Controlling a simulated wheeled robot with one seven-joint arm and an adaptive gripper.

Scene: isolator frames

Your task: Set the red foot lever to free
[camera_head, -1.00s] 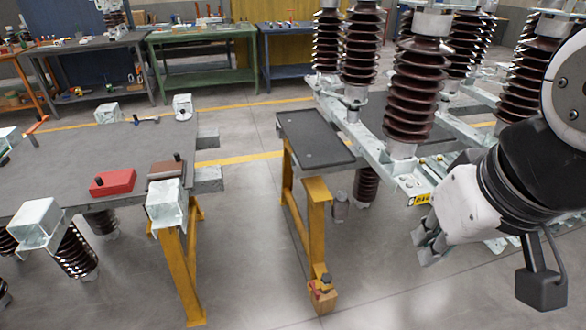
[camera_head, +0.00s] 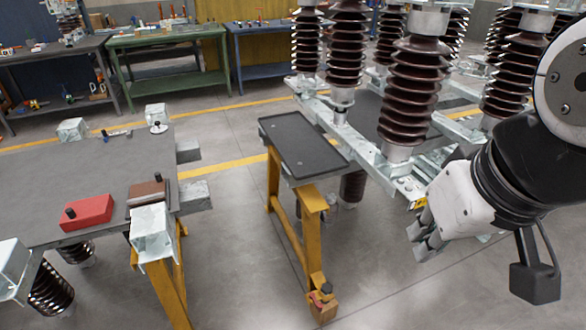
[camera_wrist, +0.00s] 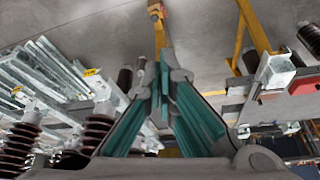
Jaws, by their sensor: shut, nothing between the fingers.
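The small red foot lever (camera_head: 316,297) sits on a wooden-coloured block at the foot of the yellow trestle leg, close to the floor. It has a dark knob beside it. Its exact setting is too small to tell. In the wrist view the foot block (camera_wrist: 156,12) shows at the top edge, beyond my fingertips. My gripper (camera_head: 420,243) is at the right, well above and to the right of the lever, apart from it. The wrist view shows its fingers (camera_wrist: 168,62) shut with nothing between them.
The yellow trestle carries a dark tray top (camera_head: 300,145). Brown ribbed insulators (camera_head: 412,95) on a galvanised frame stand close to my arm. A grey table (camera_head: 85,180) with a red box (camera_head: 88,213) is at the left. Open floor lies between the table and trestle.

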